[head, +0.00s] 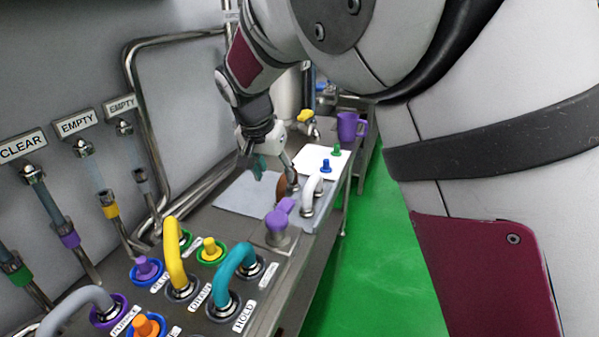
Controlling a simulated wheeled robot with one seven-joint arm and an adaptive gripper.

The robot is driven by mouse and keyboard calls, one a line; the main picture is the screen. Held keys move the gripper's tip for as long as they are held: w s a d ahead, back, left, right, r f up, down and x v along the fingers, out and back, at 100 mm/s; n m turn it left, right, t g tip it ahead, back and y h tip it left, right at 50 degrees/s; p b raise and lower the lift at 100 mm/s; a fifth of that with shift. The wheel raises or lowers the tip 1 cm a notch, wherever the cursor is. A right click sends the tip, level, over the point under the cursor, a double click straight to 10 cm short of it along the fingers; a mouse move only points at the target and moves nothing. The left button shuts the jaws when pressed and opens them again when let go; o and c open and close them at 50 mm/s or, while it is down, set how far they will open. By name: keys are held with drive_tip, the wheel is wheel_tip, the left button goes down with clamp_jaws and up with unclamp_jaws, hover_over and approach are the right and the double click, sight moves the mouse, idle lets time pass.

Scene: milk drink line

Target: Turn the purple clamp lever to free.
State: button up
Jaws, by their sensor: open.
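The purple clamp lever (280,214) sits on a grey metal post on the bench, right of the coloured hoses. Its handle points up and to the right in the picture. My gripper (259,170) is above and beyond it, over the light grey mat, pointing down. It is apart from the lever and is open. The fingertips are small in this view, and nothing shows between them.
Yellow (174,256) and teal (236,262) hoses arch in front of the lever. A white curved hose (311,192) and a brown object (281,188) stand beyond it. A purple mug (348,127) is farther back. Pipes line the left wall. The green floor (372,270) is clear.

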sight(286, 204)
drive_tip(key=x, duration=1.4)
drive_tip(key=shift+w+a, duration=0.1)
drive_tip(key=shift+w, duration=0.05)
drive_tip(key=shift+c, duration=0.6)
clamp_jaws()
